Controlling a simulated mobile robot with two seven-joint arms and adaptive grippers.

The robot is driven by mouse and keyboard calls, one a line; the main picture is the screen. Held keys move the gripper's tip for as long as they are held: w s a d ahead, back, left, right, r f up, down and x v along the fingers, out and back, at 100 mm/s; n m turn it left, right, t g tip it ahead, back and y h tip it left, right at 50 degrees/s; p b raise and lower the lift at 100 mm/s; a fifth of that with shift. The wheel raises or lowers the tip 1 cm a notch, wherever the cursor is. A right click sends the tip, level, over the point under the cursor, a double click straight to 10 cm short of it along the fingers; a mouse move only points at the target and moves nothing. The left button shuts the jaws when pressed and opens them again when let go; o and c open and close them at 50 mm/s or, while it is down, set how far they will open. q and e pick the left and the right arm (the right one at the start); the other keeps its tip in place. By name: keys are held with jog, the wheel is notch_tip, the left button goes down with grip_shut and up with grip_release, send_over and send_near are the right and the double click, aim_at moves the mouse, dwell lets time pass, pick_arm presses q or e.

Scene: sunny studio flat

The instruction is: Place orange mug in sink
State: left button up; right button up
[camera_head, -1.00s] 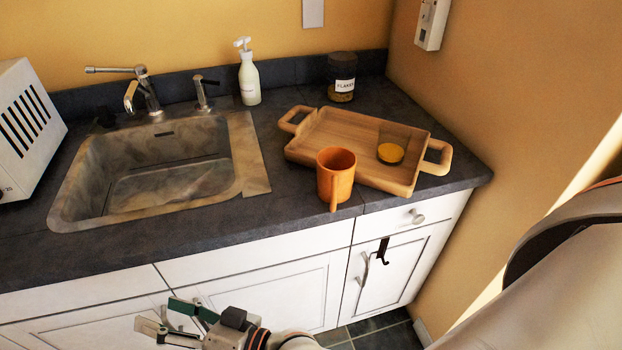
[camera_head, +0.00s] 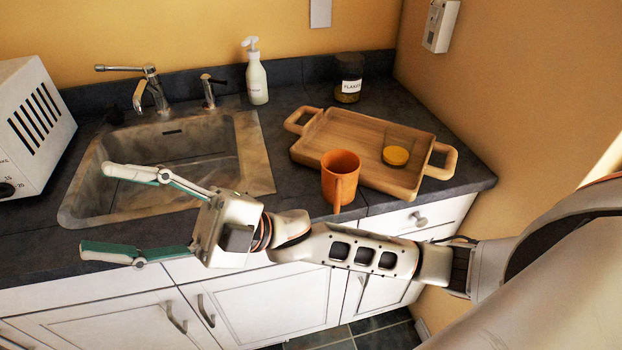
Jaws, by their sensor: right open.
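The orange mug (camera_head: 340,172) stands upright on the dark counter, against the front edge of the wooden tray, with its handle toward the front. The sink (camera_head: 250,160) is a stone-coloured basin set in the counter to the left of the mug; its front part is partly hidden by my right gripper. My right gripper (camera_head: 93,210) is open and empty, pointing left, with one finger over the sink's front area and the other in front of the counter edge. The mug is to the right of it, behind my right forearm and apart from the fingers. My left gripper does not show.
The wooden tray (camera_head: 328,128) holds a glass with a yellow-orange content (camera_head: 395,156). A soap bottle (camera_head: 257,75), a jar (camera_head: 348,78) and the faucet (camera_head: 150,90) stand along the back. A white appliance (camera_head: 35,125) is at the left. White cabinets are below.

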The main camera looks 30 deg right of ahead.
jog(key=s+d+n+g+h, duration=0.1)
jog(key=s+n+g+h, duration=0.5)
jog(key=n+g, duration=0.4)
jog(key=n+t+h+p, duration=0.3)
jog(key=n+t+h, duration=0.55)
jog(key=h, duration=1.05)
send_over(341, 183)
jog(key=a, duration=0.2)
notch_tip(341, 183, down, 11)
jog(key=m+t, duration=0.2)
jog(key=shift+d+f+g+h+b, duration=0.3)
jog(key=shift+d+f+b, duration=0.15)
jog(key=shift+d+f, duration=0.5)
jog(key=shift+f, duration=0.35)
jog(key=f, duration=0.5)
jog(key=shift+s+a+f+p, duration=0.2)
jog(key=shift+a+f+p, duration=0.1)
jog(key=shift+p, duration=0.05)
jog(key=shift+f, duration=0.6)
grip_shut()
